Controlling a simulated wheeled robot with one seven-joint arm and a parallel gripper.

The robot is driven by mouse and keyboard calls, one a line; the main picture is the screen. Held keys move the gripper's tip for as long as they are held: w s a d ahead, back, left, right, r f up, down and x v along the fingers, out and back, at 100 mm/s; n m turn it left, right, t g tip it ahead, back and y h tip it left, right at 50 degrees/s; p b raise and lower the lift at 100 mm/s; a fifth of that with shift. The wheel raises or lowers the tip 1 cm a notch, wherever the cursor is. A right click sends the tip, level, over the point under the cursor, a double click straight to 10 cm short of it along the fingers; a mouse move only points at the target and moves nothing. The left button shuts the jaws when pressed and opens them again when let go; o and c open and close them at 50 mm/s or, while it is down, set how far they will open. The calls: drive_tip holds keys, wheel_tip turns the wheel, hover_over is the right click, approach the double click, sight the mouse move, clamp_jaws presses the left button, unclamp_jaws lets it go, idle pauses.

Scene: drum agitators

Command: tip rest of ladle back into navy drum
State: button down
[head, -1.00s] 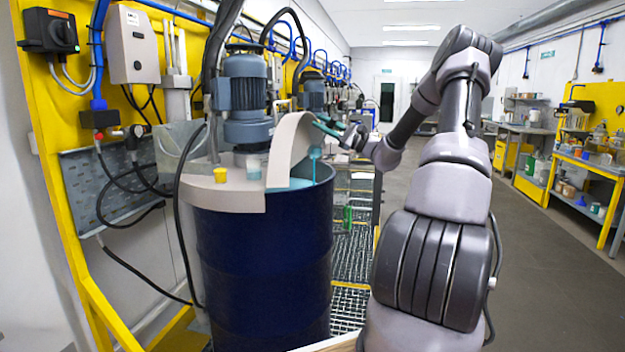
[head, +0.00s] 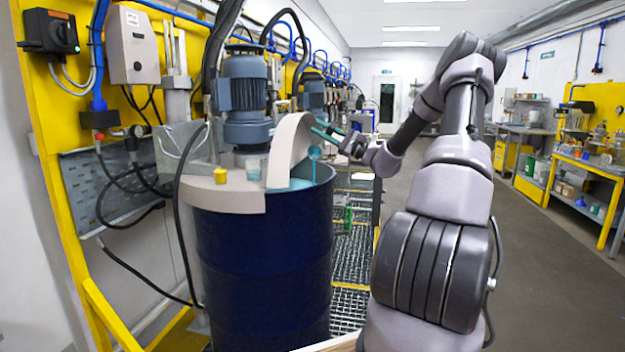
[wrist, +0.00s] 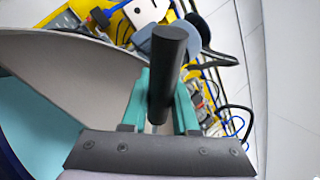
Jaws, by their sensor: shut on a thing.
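The navy drum (head: 262,270) stands in the middle of the head view, with blue-green liquid (head: 299,184) in its open right side. The liquid also shows in the wrist view (wrist: 35,125). The ladle's bowl (head: 314,152) is above this opening, and a thin blue-green stream runs down from it into the drum. The bowl looks tilted. My gripper (head: 352,145) is just right of the drum and above its rim, shut on the ladle's handle. In the wrist view the dark handle end (wrist: 168,75) stands between the fingers (wrist: 158,105). The bowl is hidden there.
A raised curved lid flap (head: 291,142) stands beside the opening, close to the ladle. The fixed lid half (head: 225,197) carries a yellow cup (head: 220,175), a clear beaker (head: 253,171) and the agitator motor (head: 248,95). Hoses hang at the left. Open floor lies at the right.

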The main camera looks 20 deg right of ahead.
drive_tip(key=shift+s+a+f+n+g+y+b, duration=0.15)
drive_tip(key=shift+s+a+f+n+g+y, duration=0.15)
drive_tip(key=shift+s+f+n, duration=0.25)
drive_tip(key=shift+s+a+f+n+g+y+b, duration=0.2)
drive_tip(key=shift+s+a+f+n+g, duration=0.1)
drive_tip(key=shift+s+a+f+n, duration=0.25)
drive_tip(key=shift+s+a+f+n+g+y+b, duration=0.25)
drive_tip(key=shift+s+f+n+g, duration=0.1)
drive_tip(key=shift+f+n, duration=0.35)
drive_tip(key=shift+s+a+f+n+g+y+b, duration=0.1)
drive_tip(key=shift+s+f+n+g+y+b, duration=0.2)
drive_tip(key=shift+f+n, duration=0.4)
drive_tip(key=w+d+r+m+t+h, duration=0.35)
drive_tip(key=w+d+r+m, duration=0.2)
drive_tip(key=w+m, duration=0.2)
drive_tip(key=w+d+r+m+t+h, duration=0.2)
drive_tip(key=w+d+r+m+h, duration=0.2)
drive_tip(key=w+r+m, duration=0.3)
drive_tip(key=w+d+m+h+b, duration=0.1)
drive_tip(key=w+d+m, duration=0.3)
drive_tip(key=w, duration=0.3)
drive_tip(key=w+d+m+g+h+b, duration=0.1)
drive_tip(key=w+d+m+h, duration=0.1)
drive_tip(key=w+d+m, duration=0.3)
drive_tip(key=shift+w+d+f+g, duration=0.3)
drive_tip(key=shift+w+d, duration=0.45)
drive_tip(key=shift+w, duration=0.7)
drive_tip(key=shift+m, duration=0.25)
